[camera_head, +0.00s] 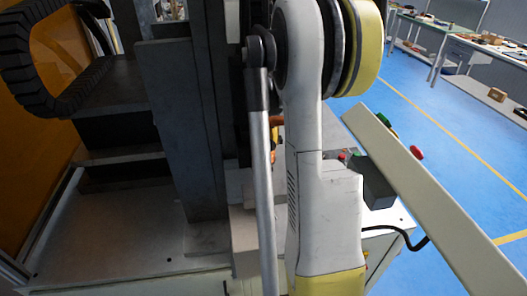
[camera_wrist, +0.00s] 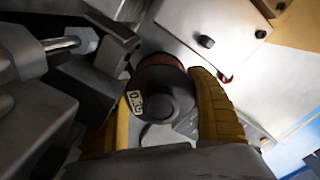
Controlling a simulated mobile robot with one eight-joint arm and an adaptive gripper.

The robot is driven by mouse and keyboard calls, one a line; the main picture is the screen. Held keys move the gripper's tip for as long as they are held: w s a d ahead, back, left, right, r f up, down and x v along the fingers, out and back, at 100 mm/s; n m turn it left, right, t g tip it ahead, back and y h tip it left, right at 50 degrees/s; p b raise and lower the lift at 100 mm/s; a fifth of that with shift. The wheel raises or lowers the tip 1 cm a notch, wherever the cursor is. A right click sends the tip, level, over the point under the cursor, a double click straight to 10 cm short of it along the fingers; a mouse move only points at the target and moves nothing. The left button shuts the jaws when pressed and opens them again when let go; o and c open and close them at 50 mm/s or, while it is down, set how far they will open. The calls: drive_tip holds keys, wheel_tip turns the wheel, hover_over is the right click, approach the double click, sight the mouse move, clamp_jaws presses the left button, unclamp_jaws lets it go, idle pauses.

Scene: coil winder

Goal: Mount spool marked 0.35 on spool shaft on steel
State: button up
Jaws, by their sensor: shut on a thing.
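In the wrist view, a dark grey spool (camera_wrist: 170,98) with a copper-brown band sits between the yellow ridged fingers of my gripper (camera_wrist: 165,100). The fingers are shut on it, one on each side. A small pale label (camera_wrist: 135,102) on the spool faces the camera; its digits are tilted and I cannot read them surely. A steel rod with a hex nut (camera_wrist: 82,40) shows at the upper left, apart from the spool; I cannot tell whether it is the spool shaft. In the head view, my arm hides the gripper and spool.
In the wrist view, dark metal blocks (camera_wrist: 30,115) crowd the left, and a pale bolted plate (camera_wrist: 205,18) lies at the upper right. In the head view, a dark machine column (camera_head: 180,130) stands left of my arm. Blue floor (camera_head: 400,115) is open at right.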

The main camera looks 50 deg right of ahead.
sight(263, 140)
drive_tip(key=shift+f+b, duration=0.4)
drive_tip(key=shift+f, duration=0.25)
drive_tip(key=shift+f, duration=0.35)
drive_tip(key=shift+f+b, duration=0.95)
drive_tip(key=shift+f, duration=0.1)
drive_tip(key=shift+f, duration=0.15)
drive_tip(key=o, duration=1.5)
wheel_tip(263, 140, up, 12)
drive_tip(key=shift+r, duration=0.1)
